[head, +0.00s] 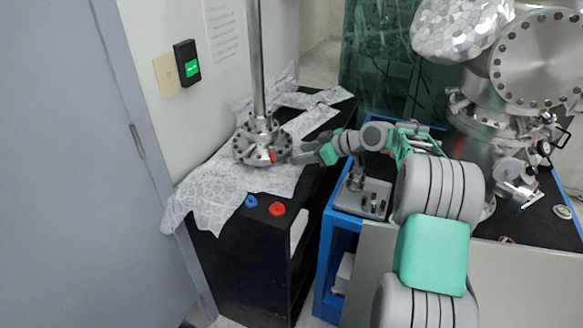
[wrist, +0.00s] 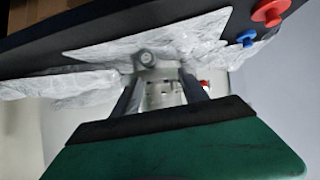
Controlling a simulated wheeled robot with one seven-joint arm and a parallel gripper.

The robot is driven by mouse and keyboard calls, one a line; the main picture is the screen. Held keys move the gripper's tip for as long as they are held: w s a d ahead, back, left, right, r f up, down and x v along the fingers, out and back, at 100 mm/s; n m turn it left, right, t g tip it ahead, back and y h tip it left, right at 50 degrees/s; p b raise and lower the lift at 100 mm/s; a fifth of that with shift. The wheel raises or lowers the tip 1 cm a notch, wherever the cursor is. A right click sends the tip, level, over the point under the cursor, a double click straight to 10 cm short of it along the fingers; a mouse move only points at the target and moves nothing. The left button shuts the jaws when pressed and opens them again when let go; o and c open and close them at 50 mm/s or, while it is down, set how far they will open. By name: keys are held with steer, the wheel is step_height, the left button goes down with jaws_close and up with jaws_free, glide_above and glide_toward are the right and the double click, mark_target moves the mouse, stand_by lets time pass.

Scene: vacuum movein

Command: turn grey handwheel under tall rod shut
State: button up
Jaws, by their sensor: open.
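The tall metal rod (head: 257,60) stands upright on a bolted round metal flange (head: 262,142) on the black cabinet. A small red part (head: 272,157) shows on the flange's front side. In the wrist view, a small round grey knob (wrist: 147,58), which looks like the handwheel, sits just beyond my fingertips. Bolted metal (wrist: 165,95) shows between the fingers. My gripper (head: 303,154) is beside the right side of the flange; in the wrist view, it (wrist: 160,76) is open with nothing clearly held. In the head view I cannot make out the handwheel apart from my fingers. Contact cannot be told.
Crumpled foil (head: 215,190) covers much of the black cabinet (head: 240,265). A blue knob (head: 251,201) and a red knob (head: 277,209) are at its front. A blue-framed bench (head: 327,255) with metal chambers (head: 535,60) stands right. A grey door (head: 80,150) is left.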

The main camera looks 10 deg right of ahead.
mark_target(292, 167)
steer(key=shift+n+t+y, duration=0.3)
steer(key=shift+n+y, duration=0.5)
steer(key=shift+y, duration=0.1)
steer(key=d+f, duration=0.1)
steer(key=w+d+f, duration=0.1)
steer(key=d+f, duration=0.1)
steer(key=shift+w+b, duration=0.2)
steer(key=shift+b, duration=0.1)
steer(key=shift+f, duration=0.15)
steer(key=x, duration=0.4)
steer(key=p+x, duration=0.1)
steer(key=x, duration=0.2)
steer(key=shift+w+a, duration=0.2)
steer(key=shift+a, duration=0.2)
jaws_close()
